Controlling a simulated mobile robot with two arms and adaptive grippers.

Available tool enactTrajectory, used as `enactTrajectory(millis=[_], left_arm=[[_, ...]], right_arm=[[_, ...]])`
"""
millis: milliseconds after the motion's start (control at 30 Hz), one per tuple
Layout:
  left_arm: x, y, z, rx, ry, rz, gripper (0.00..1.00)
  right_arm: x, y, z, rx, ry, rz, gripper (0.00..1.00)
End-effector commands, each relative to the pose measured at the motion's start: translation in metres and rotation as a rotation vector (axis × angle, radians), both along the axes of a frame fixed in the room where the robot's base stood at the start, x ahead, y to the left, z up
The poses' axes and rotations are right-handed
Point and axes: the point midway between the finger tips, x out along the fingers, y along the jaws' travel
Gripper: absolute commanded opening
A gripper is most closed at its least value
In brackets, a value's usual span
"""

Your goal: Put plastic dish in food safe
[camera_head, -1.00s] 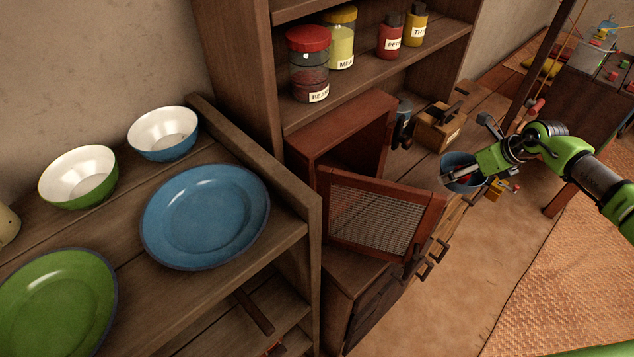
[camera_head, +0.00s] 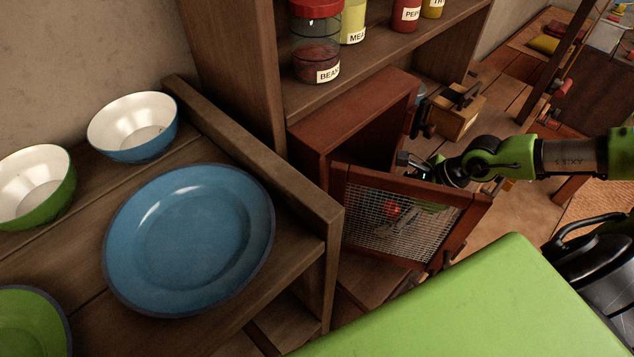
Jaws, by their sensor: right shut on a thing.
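The food safe (camera_head: 338,120) is a reddish-brown wooden box below the jar shelf. Its mesh door (camera_head: 375,217) stands open toward me. My right gripper (camera_head: 424,170) is just behind the top edge of the door, in front of the safe's opening. It is shut on the plastic dish, which is blue in the earlier view and now mostly hidden behind the door. Something red (camera_head: 391,208) shows through the mesh near the dish. The fingertips are partly covered by the door frame. My left gripper is out of view.
A blue plate (camera_head: 190,240), a blue bowl (camera_head: 133,126), a green bowl (camera_head: 37,187) and a green plate (camera_head: 30,320) sit on the left shelf. Labelled jars (camera_head: 317,45) stand above the safe. A wooden box with a dark handle (camera_head: 452,112) stands beyond it.

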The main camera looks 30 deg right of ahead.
Motion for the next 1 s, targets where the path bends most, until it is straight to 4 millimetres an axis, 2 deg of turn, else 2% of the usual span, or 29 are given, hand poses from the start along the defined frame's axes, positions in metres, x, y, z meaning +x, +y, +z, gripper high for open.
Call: enactTrajectory(millis=[33,500,767,1000], left_arm=[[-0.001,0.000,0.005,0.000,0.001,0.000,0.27],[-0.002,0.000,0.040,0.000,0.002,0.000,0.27],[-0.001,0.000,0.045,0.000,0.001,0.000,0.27],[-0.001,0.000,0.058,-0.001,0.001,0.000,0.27]], right_arm=[[0.011,0.010,0.005,0.005,-0.010,0.001,0.62],[0.078,0.069,0.005,0.005,-0.005,-0.002,0.62],[0.092,0.080,0.003,0.000,-0.004,-0.004,0.62],[0.113,0.100,0.004,0.002,-0.005,-0.003,0.62]])
